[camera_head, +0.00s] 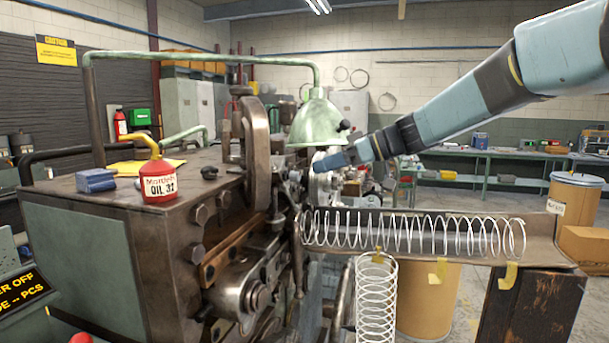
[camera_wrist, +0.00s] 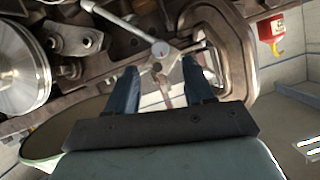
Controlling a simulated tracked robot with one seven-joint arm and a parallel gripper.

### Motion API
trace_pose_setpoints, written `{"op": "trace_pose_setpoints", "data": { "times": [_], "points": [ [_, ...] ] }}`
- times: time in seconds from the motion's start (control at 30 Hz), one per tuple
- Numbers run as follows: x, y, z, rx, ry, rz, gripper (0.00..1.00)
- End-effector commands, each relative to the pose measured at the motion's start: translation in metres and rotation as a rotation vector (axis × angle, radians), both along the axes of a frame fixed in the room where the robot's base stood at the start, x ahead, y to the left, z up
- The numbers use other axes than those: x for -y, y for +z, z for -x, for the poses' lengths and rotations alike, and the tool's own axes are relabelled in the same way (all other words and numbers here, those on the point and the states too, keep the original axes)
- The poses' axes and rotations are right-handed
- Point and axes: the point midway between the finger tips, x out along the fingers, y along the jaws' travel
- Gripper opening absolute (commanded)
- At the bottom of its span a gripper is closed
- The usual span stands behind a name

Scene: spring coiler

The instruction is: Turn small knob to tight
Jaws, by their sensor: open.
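My gripper (camera_head: 327,162) reaches in from the right to the coiler's head, just below the green lamp shade. In the wrist view, its two blue fingers (camera_wrist: 162,70) are apart. A small metal hub with arms (camera_wrist: 160,48), which looks like the small knob, lies just beyond and between the fingertips. A long rod runs from it to the upper left. I cannot tell whether a finger touches it, and I see no tight mark. In the head view, the knob cannot be made out behind the gripper and machine parts.
The green lamp shade (camera_head: 318,122) hangs close above my gripper. A thick metal frame (camera_wrist: 240,50) stands right of the fingers in the wrist view, and a round wheel (camera_wrist: 18,65) is at left. A trough (camera_head: 545,250) with a long spring extends right below my arm. A red oil can (camera_head: 159,182) stands on the machine.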

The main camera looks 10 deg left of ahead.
Motion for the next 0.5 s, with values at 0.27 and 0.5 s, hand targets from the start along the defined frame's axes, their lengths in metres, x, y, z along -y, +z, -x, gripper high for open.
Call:
{"op": "trace_pose_setpoints", "data": {
  "times": [0.27,0.5],
  "points": [
    [-0.041,-0.017,0.001,-0.001,0.003,0.000,0.53],
    [-0.056,-0.023,0.001,0.001,0.001,0.001,0.53]
  ]
}}
